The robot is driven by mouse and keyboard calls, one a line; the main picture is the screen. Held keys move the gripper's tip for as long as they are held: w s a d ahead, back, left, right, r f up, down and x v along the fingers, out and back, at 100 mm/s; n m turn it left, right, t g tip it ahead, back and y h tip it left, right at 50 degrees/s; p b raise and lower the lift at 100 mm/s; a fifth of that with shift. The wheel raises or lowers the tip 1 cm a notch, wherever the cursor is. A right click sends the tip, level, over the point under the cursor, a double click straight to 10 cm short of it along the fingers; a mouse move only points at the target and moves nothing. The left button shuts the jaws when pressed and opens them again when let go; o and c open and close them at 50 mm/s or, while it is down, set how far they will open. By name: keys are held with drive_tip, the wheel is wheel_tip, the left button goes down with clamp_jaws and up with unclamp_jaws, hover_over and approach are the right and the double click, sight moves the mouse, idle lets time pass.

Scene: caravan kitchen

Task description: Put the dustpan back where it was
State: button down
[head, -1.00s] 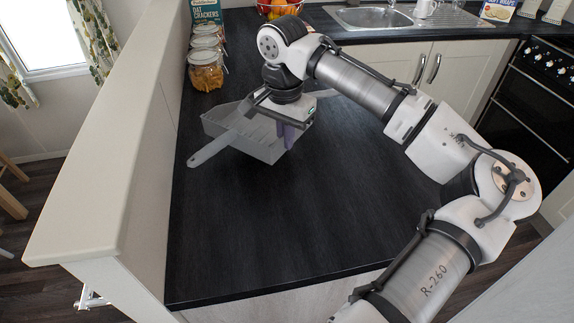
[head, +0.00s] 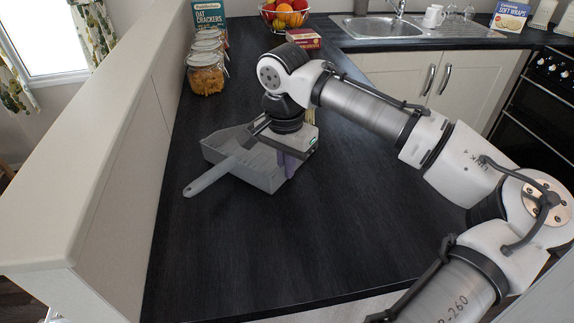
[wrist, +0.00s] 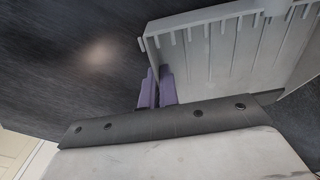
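The grey dustpan (head: 262,172) is over the dark worktop, its handle pointing to the lower left in the head view. My gripper (head: 288,166) is at the dustpan's right side, pointing down, with purple fingers. In the wrist view, the fingers (wrist: 156,90) are close together at the edge of the dustpan's side wall, and the ribbed dustpan (wrist: 225,50) extends to the right. The gripper looks shut on that wall. The hand hides part of the dustpan's far side. I cannot tell whether the dustpan touches the worktop or hangs just above it.
The worktop (head: 225,255) is clear in front and to the right. Several glass jars (head: 206,78) and a cracker box (head: 209,18) stand at the back left. A fruit bowl (head: 285,15), a red box (head: 303,38) and a sink (head: 385,25) are behind. A raised partition (head: 120,130) borders the left.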

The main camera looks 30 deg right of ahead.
drive_tip(key=shift+f, duration=0.1)
drive_tip(key=c, duration=2.1)
unclamp_jaws()
drive_tip(key=shift+f, duration=0.15)
drive_tip(key=o, duration=0.4)
drive_tip(key=r, duration=0.6)
drive_tip(key=r+b, duration=0.1)
drive_tip(key=r, duration=0.5)
drive_tip(key=shift+s+a+r, duration=0.1)
drive_tip(key=shift+a+r, duration=0.1)
drive_tip(key=shift+r, duration=0.05)
